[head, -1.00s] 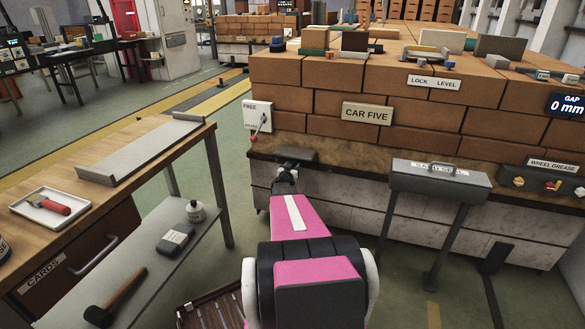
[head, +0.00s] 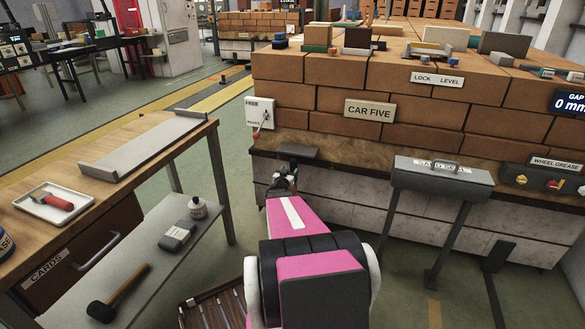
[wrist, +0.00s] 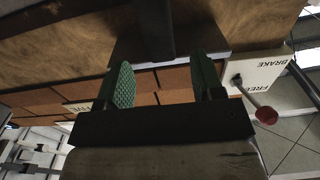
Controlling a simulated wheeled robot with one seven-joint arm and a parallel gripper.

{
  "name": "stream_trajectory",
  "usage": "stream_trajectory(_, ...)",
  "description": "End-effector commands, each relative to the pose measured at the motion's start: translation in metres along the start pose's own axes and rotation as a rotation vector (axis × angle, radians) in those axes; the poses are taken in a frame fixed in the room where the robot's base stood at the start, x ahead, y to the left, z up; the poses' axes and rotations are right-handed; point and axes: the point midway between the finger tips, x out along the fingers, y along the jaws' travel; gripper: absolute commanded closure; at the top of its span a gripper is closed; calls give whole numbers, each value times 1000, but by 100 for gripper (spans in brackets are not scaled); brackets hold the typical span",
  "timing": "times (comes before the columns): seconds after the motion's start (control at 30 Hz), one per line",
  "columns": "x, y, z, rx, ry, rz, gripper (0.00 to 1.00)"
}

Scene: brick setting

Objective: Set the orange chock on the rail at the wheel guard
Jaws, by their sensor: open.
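My gripper (head: 291,168) is in front of the brick-loaded car, just below a dark flat plate (head: 299,151) on the car's edge. In the wrist view my gripper (wrist: 163,72) shows two green ribbed pads standing wide apart with nothing held between them. The dark plate (wrist: 187,53) with a post lies beyond the fingertips; I cannot tell whether they touch. I cannot make out an orange chock, the rail or a wheel guard for certain in either view.
A brake panel (head: 259,113) with a red-knobbed lever is left of the plate. A grey toolbox (head: 440,176) stands on legs to the right. A wooden bench (head: 150,205) with a grey channel piece (head: 143,146) is at left. A lower shelf (head: 165,268) holds a mallet and bottle.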

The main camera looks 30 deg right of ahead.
Motion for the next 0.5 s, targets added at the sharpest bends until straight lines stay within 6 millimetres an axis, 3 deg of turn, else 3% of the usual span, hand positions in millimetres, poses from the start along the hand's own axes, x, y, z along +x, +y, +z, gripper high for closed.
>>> stream_trajectory(0.1,-24,1,-1,0,-1,-1,38)
stream_trajectory(0.27,-38,-4,-1,2,-9,-18,38)
stream_trajectory(0.37,-46,-21,-3,5,-41,-82,38)
stream_trajectory(0.5,-69,-62,-8,8,-138,-248,38)
